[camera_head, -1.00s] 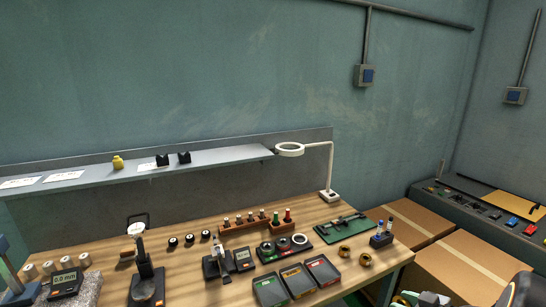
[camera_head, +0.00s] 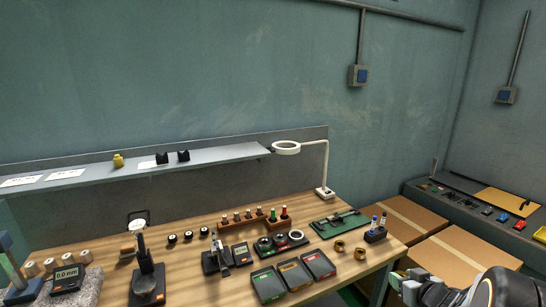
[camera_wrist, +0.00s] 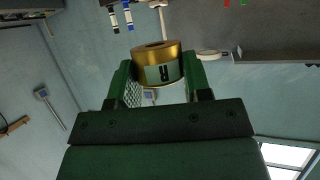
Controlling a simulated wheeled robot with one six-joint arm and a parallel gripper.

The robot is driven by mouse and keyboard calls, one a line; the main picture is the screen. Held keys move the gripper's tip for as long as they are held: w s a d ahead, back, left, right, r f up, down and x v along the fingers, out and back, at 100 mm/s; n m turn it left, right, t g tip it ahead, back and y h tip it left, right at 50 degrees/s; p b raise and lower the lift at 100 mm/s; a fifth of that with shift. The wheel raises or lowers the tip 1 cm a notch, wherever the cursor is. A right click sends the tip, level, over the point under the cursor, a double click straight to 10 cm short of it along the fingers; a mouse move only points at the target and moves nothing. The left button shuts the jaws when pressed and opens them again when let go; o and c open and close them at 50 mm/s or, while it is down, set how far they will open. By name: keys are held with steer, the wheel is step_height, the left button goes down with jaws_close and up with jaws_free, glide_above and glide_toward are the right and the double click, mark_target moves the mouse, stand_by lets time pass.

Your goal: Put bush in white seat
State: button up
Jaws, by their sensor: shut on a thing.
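My gripper (camera_wrist: 157,62) is shut on a brass bush (camera_wrist: 153,50) with a pale green label bearing an upside-down dark letter, held between its green fingers in the wrist view. In the camera_head view my gripper (camera_head: 398,283) is at the lower right, off the bench's right end; the held bush is not clear there. The white seat (camera_head: 297,236) is the rightmost ring of the dark seat block on the bench, beside a red-marked and a green-marked ring. It looks empty. The gripper is well to the right of and nearer than it.
Two more brass bushes (camera_head: 339,246) lie on the bench right of the seats. Green, orange and red trays (camera_head: 293,276) stand in front. A green board (camera_head: 339,223), a pen holder (camera_head: 375,236) and a magnifier lamp (camera_head: 325,185) stand around. Cardboard boxes (camera_head: 455,260) are at the right.

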steer(key=w+a+f+m+h, duration=0.2)
steer(key=a+f, duration=1.4)
steer(key=a, duration=0.3)
steer(key=s+f, duration=0.3)
steer(key=f, duration=0.2)
steer(key=shift+s+a+n, duration=0.25)
steer(key=shift+s+n, duration=0.05)
